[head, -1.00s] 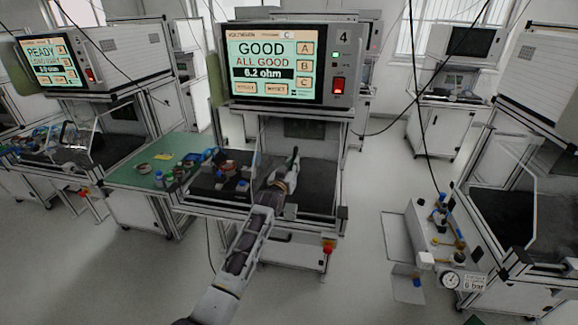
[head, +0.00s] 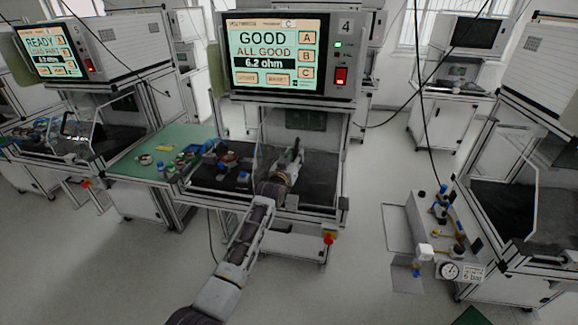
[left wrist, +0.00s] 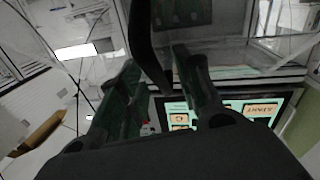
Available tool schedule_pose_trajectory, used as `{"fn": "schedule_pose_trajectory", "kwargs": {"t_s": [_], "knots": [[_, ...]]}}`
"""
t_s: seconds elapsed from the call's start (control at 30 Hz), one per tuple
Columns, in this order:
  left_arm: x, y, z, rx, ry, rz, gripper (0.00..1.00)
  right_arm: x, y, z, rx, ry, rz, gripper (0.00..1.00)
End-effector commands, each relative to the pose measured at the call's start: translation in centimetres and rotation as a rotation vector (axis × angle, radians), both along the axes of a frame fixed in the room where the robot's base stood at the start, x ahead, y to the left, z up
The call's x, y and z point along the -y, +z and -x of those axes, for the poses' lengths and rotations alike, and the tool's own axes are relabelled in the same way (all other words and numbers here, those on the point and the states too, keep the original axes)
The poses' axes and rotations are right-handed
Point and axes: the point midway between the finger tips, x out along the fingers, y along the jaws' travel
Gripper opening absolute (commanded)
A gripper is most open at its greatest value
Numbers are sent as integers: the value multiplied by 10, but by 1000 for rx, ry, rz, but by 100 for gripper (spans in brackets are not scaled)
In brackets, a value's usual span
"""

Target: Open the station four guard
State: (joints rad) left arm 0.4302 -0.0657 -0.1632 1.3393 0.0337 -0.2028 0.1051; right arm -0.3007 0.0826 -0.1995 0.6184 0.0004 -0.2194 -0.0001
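Station four (head: 345,55) stands in the middle of the head view, its screen (head: 275,52) reading GOOD, ALL GOOD, 6.2 ohm. Its clear guard (head: 253,160) is hard to make out above the dark work area, and I cannot tell its exact position. My left gripper (head: 293,160) is at the front of this work area. In the left wrist view the left gripper's fingers (left wrist: 158,75) are apart. A dark bar (left wrist: 143,40) shows between them; I cannot tell whether they touch it. My right gripper is not in view.
A green-topped bench (head: 135,150) with small parts adjoins station four on the left. A red button (head: 329,238) sits below its front. An air unit with a gauge (head: 449,270) stands at the lower right. Floor is clear in front.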

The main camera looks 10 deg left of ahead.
Motion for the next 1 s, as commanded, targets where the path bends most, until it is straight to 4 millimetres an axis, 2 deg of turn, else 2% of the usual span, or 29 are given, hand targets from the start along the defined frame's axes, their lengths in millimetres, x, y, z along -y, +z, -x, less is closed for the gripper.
{"fn": "schedule_pose_trajectory", "kwargs": {"t_s": [0.37, 1.0], "knots": [[-4, -1, 19, -1, 0, 0, 35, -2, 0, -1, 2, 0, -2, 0], [-14, -1, 72, -1, 0, -1, 35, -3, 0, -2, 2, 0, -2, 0]]}}
